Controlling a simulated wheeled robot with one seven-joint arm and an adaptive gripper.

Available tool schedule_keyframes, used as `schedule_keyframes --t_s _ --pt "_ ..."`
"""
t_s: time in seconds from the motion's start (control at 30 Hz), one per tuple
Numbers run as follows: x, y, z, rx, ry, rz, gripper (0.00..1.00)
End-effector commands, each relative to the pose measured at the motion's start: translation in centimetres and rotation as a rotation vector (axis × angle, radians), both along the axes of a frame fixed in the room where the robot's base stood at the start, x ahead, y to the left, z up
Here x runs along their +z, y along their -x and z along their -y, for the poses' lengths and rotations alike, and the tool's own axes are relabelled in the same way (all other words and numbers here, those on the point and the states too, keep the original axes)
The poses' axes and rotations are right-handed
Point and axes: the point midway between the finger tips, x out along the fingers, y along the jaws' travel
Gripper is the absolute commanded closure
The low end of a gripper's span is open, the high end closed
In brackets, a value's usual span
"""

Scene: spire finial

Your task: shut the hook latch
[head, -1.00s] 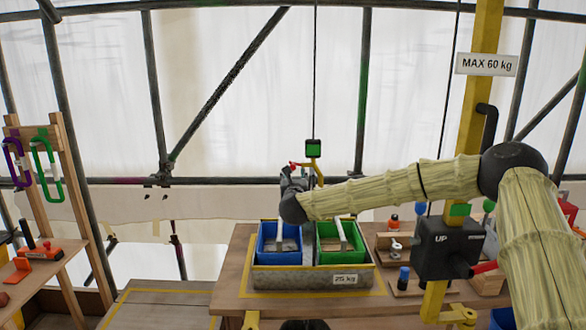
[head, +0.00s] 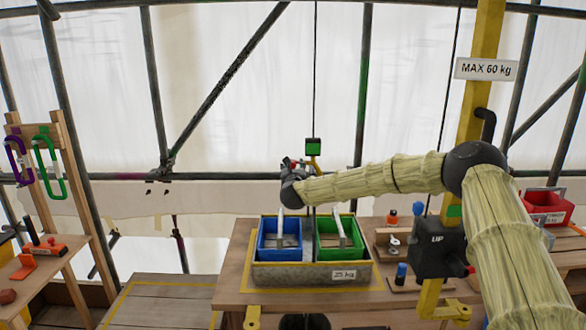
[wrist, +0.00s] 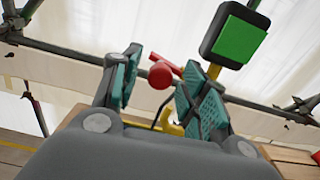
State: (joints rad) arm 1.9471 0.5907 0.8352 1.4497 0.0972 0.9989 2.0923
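The hook hangs from a dark line under a block with a green face (head: 313,147). Its yellow part (head: 317,168) shows just behind my gripper (head: 291,170) in the head view. In the wrist view the green-faced block (wrist: 238,40) is at upper right, with yellow hook parts (wrist: 172,122) below it. A red latch piece with a round knob (wrist: 160,75) lies between my two teal-padded fingers (wrist: 155,90). The fingers are apart, with a visible gap around the knob. Whether the latch is open is hard to tell; much of the hook is hidden.
A grey tray (head: 312,273) marked 25 kg holds a blue bin (head: 279,253) and a green bin (head: 341,253) below my gripper. A yellow post (head: 470,130) with an UP control box (head: 438,248) stands right. A rack with carabiners (head: 48,167) is at left.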

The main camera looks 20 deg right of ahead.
Motion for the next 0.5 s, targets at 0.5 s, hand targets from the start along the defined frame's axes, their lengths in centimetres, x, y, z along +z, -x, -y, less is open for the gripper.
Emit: schedule_keyframes --t_s 0.5 --pt "-0.17 0.03 0.05 -0.001 0.012 -0.003 1.0"
